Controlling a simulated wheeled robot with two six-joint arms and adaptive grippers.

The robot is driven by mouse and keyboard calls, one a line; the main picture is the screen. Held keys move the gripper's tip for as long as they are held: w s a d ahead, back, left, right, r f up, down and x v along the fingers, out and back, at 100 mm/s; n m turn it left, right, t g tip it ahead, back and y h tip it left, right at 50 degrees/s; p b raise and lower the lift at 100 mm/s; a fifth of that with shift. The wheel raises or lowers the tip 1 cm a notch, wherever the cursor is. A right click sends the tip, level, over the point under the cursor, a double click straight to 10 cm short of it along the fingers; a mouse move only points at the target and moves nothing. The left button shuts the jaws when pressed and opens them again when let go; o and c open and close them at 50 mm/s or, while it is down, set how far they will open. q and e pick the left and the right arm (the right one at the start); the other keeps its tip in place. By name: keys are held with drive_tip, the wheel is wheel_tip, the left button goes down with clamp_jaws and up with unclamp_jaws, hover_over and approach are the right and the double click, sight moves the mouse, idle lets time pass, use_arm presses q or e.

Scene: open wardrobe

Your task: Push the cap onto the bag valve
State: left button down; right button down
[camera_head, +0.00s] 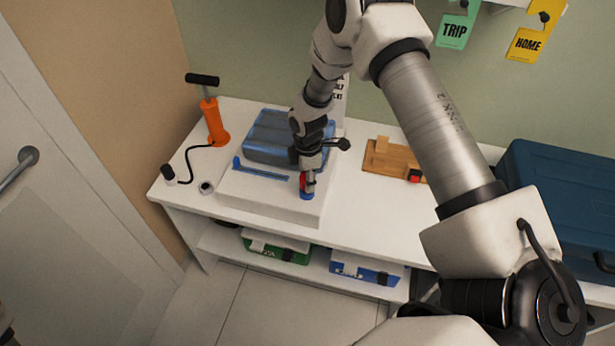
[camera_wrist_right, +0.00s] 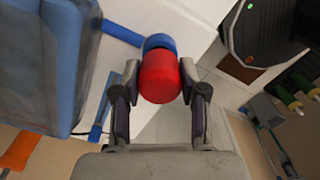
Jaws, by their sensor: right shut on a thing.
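The red cap (camera_head: 303,182) is between the fingers of my right gripper (camera_head: 309,183), which also shows in the wrist view (camera_wrist_right: 158,88). The gripper is shut on the cap (camera_wrist_right: 160,78). The blue valve (camera_head: 307,195) is at the front right of a white raised block (camera_head: 262,206). In the wrist view the blue valve (camera_wrist_right: 159,42) shows just beyond the cap, in line with it. I cannot tell whether they touch or how far the cap covers the valve. The blue bag (camera_head: 273,136) lies at the back of the block. My left gripper is not in view.
An orange pump (camera_head: 213,122) with a black hose stands at the table's left. A blue strip (camera_head: 260,170) lies in front of the bag. A wooden piece (camera_head: 384,160) and a dark blue case (camera_head: 560,180) are to the right. Boxes sit on the lower shelf.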

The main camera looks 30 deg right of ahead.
drive_tip(key=shift+f+b, duration=0.55)
drive_tip(key=shift+f, duration=0.25)
drive_tip(key=c, duration=0.5)
unclamp_jaws()
drive_tip(key=shift+c, duration=0.2)
drive_tip(key=shift+r, duration=0.1)
wheel_tip(320, 180, up, 12)
drive_tip(key=shift+f, duration=0.1)
